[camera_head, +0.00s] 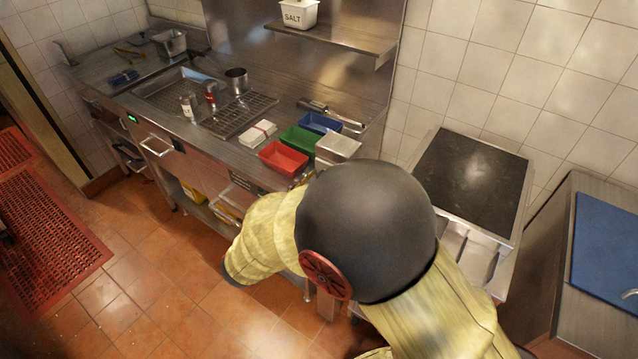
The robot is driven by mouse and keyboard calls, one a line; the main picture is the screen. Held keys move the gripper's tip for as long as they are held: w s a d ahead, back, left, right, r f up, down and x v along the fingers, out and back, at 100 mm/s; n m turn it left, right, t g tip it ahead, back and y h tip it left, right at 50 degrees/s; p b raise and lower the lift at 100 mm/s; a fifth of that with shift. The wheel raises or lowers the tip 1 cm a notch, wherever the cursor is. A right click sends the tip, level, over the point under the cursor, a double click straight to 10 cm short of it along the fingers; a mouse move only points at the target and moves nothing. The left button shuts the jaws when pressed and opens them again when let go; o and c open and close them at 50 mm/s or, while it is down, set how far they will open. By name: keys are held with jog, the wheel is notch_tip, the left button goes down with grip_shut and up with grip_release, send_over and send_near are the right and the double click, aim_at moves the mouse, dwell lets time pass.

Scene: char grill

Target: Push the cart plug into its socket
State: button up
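My arm, in a pale yellow cover with a large dark rounded joint, fills the lower middle of the head view. My gripper cannot be made out; it is out of view or behind the arm. No plug, cord or socket can be seen. A steel unit with a black flat top (475,180) stands against the tiled wall right of my arm. It may be the cart, but I cannot tell. My arm hides part of its front and left side.
A steel grill counter (225,155) runs along the left, with a red tray (284,157), a green tray (299,139) and a blue tray (320,122). A blue board (606,245) lies on a right-hand cabinet. Tiled floor (150,285) is clear at lower left, beside a red mat (50,235).

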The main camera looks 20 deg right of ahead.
jog(key=v, duration=1.2)
dwell(0.6)
